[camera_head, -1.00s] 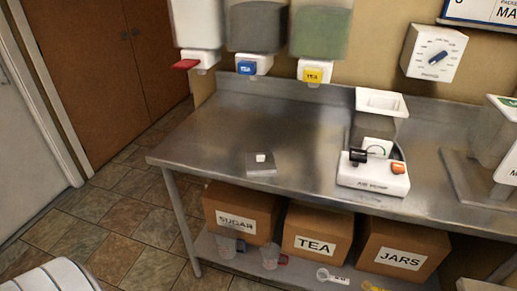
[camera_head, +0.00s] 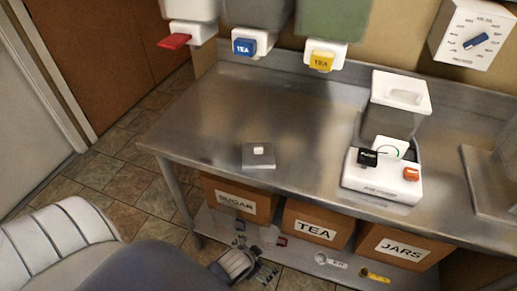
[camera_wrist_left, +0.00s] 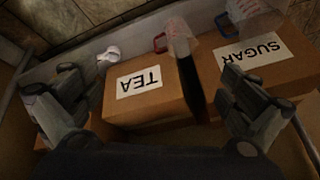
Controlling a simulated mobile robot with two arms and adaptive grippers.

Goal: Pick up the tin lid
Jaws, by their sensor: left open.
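A flat square grey metal piece with a small white knob, which looks like the tin lid (camera_head: 259,162), lies on the steel table (camera_head: 225,115) near its front edge. My left gripper (camera_head: 262,270) is low in front of the table, below the lid's level and apart from it. Its two fingers are spread wide and empty in the left wrist view (camera_wrist_left: 150,95), facing the lower shelf's boxes. The lid does not show in the left wrist view. My right gripper is not in view.
Dispensers with red, blue (camera_head: 250,42) and yellow taps hang above the back. The table left of the lid is clear.

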